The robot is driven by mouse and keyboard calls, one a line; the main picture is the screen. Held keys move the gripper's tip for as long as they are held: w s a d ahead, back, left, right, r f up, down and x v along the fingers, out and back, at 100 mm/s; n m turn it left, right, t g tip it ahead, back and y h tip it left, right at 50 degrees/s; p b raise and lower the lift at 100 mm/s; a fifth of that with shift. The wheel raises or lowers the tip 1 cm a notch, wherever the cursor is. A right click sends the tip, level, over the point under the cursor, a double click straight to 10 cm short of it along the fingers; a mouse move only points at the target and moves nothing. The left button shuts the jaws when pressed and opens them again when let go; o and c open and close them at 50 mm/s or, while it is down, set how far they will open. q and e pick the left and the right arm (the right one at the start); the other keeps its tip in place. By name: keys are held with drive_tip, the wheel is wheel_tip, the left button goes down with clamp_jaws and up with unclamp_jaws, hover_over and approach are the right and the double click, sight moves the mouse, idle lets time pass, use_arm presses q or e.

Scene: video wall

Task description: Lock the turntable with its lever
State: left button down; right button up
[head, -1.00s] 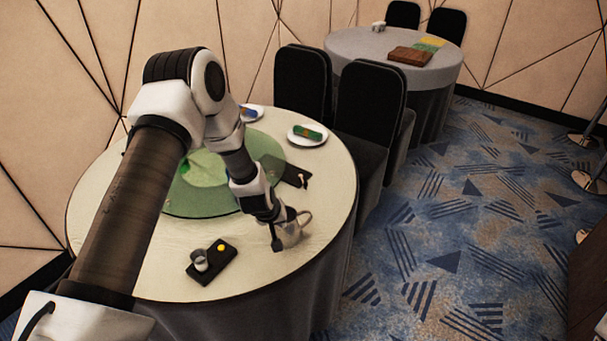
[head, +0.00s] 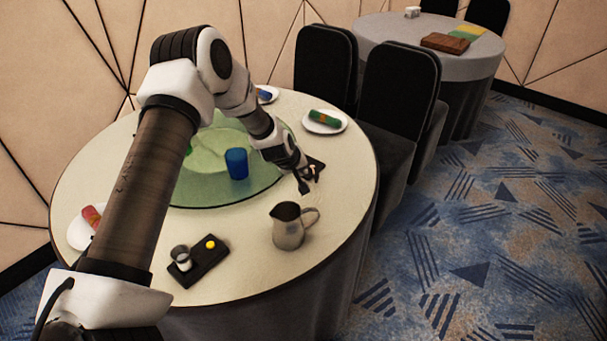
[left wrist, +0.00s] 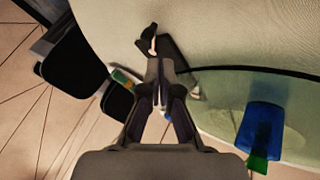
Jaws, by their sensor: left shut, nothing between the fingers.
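The round green glass turntable (head: 215,195) lies on the cream-topped table; its rim (left wrist: 235,72) crosses the left wrist view. A small dark base with a lever (head: 316,169) sits at the turntable's right edge, partly hidden by my gripper. In the left wrist view the lever (left wrist: 148,40) shows just beyond the fingertips. My left gripper (head: 304,187) is shut and empty, pointing down close beside the lever; I cannot tell whether it touches. The shut fingers (left wrist: 161,85) also show in the left wrist view. My right gripper is not in view.
A blue cup (head: 236,163) stands on the turntable. A metal jug (head: 289,226) stands near the table's front right, and a dark tray (head: 213,257) with a small cup and yellow item is left of it. A plate (head: 325,122) lies behind. Black chairs (head: 398,95) stand behind right.

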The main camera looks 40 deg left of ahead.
use_arm(q)
drive_tip(key=b+x, duration=0.6)
drive_tip(key=x, duration=0.2)
drive_tip(key=shift+s+f, duration=0.15)
drive_tip(key=shift+w, duration=0.2)
drive_tip(key=shift+s, duration=0.1)
